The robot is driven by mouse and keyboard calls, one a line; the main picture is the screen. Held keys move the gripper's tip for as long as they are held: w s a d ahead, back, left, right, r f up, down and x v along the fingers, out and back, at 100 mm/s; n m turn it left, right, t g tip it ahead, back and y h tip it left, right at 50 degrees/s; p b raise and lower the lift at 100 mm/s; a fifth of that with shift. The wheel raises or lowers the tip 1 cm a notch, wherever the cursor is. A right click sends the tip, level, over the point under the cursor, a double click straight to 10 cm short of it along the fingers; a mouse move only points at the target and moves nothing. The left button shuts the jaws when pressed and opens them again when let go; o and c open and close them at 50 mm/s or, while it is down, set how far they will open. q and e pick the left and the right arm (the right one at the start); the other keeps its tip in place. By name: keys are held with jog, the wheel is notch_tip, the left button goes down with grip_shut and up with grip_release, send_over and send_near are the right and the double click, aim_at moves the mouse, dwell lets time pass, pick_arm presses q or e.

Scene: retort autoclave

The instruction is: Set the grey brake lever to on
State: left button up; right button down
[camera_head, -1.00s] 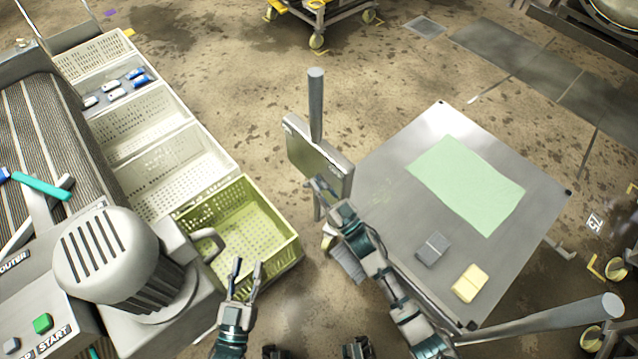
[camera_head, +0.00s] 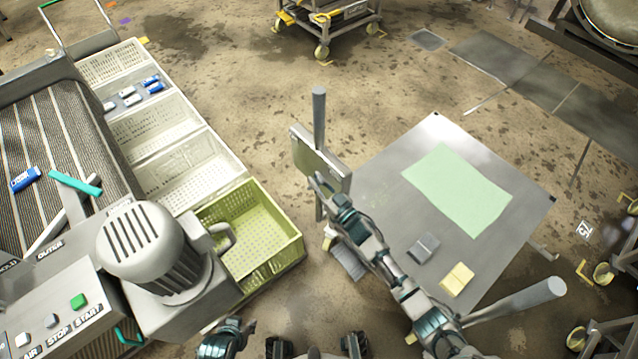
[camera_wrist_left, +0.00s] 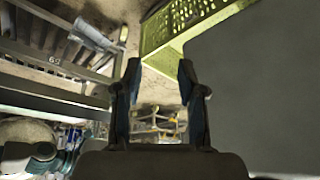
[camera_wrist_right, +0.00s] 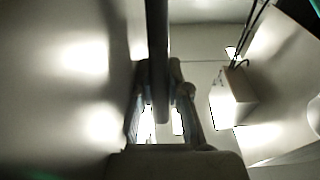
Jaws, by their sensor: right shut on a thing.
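A grey plate-like box (camera_head: 318,160) stands upright at the left side of the steel table, with a grey round post (camera_head: 318,115) rising above it. My right gripper (camera_head: 320,183) is at the near face of this box, below the post. In the right wrist view its fingers (camera_wrist_right: 160,100) are shut on a dark bar (camera_wrist_right: 157,50), which looks like the grey brake lever. The lever's setting and any on mark are hidden or too small to read. My left gripper (camera_head: 238,326) is low in the head view; its fingers (camera_wrist_left: 158,75) are apart and empty in the left wrist view.
The steel table (camera_head: 395,215) carries a green sheet (camera_head: 460,190), a grey block (camera_head: 423,248) and a yellow block (camera_head: 457,279). A green crate (camera_head: 285,250) and a conveyor machine (camera_head: 150,250) stand at left. Open floor lies beyond the box.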

jog(key=shift+w+a+r+p, duration=0.1)
jog(key=shift+w+r+p, duration=0.1)
jog(key=shift+r+p, duration=0.5)
jog(key=shift+w+a+f+g+h+p, duration=0.2)
jog(key=shift+g+h+p, duration=0.3)
jog(key=shift+p, duration=0.5)
pick_arm(q)
jog(key=s+a+f+g, duration=0.1)
jog(key=s+f+g, duration=0.1)
jog(key=f, duration=0.7)
jog(key=shift+s+g+y, duration=0.3)
jog(key=shift+s, duration=0.4)
pick_arm(e)
jog(key=shift+f, duration=0.1)
jog(key=c, duration=1.1)
grip_release()
jog(key=shift+f, duration=0.15)
jog(key=shift+d, duration=0.1)
